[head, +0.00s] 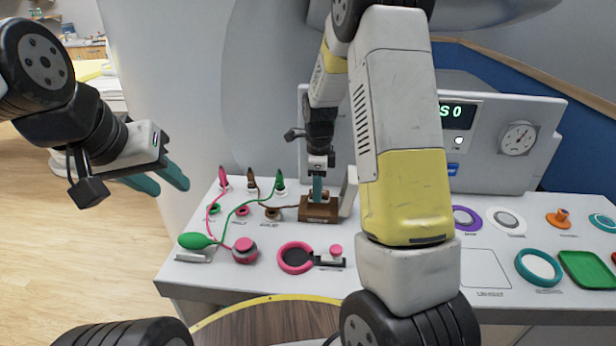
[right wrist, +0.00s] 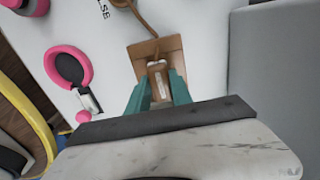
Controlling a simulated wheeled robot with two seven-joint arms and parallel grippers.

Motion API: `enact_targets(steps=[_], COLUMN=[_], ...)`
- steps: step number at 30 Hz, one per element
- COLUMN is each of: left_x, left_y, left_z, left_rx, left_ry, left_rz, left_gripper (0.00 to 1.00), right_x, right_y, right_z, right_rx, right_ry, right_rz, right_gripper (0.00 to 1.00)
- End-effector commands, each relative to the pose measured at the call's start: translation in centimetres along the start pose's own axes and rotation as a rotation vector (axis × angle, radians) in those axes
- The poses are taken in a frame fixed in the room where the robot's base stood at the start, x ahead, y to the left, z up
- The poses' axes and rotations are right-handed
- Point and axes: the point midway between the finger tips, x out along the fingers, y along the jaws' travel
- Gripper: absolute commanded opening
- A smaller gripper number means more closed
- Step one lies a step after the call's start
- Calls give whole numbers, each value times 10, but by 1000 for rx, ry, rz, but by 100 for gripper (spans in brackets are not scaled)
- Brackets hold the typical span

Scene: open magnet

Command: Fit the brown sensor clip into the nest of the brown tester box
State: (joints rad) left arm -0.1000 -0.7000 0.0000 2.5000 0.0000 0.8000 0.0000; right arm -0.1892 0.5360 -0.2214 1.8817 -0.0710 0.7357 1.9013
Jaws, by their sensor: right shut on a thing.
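The brown tester box (head: 318,213) stands on the white table at its middle left; it also shows in the right wrist view (right wrist: 138,52). My right gripper (head: 318,190) points down at the box. In the right wrist view its teal fingers (right wrist: 160,84) are shut on the brown sensor clip (right wrist: 157,68), with a pale part between them. The clip is at the box top; I cannot tell whether it is seated in the nest. A brown cable (right wrist: 143,20) runs from it. My left gripper (head: 168,184) is open and empty, left of the table.
Pink, brown and green plugs (head: 279,184) stand behind left. A green bulb (head: 195,240), a pink knob (head: 244,250) and a pink ring (head: 295,257) lie in front. A white console (head: 500,145) stands behind. Purple and teal rings (head: 539,267) and a green tray (head: 588,270) are right.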

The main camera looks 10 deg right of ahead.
Motion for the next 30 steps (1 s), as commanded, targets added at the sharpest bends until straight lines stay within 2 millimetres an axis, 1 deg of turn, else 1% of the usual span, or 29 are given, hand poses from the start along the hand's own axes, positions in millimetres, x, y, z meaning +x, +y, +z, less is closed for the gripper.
enact_targets(steps=[11, 30], left_x=[0, 0], left_y=[0, 0], left_z=[0, 0], left_rx=[0, 0], left_ry=[0, 0], left_rz=[0, 0], left_gripper=[36, 36], right_x=[2, 14], right_y=[0, 0], right_z=[0, 0], right_rx=[0, 0], right_ry=[0, 0], right_rz=[0, 1], right_gripper=[0, 0])
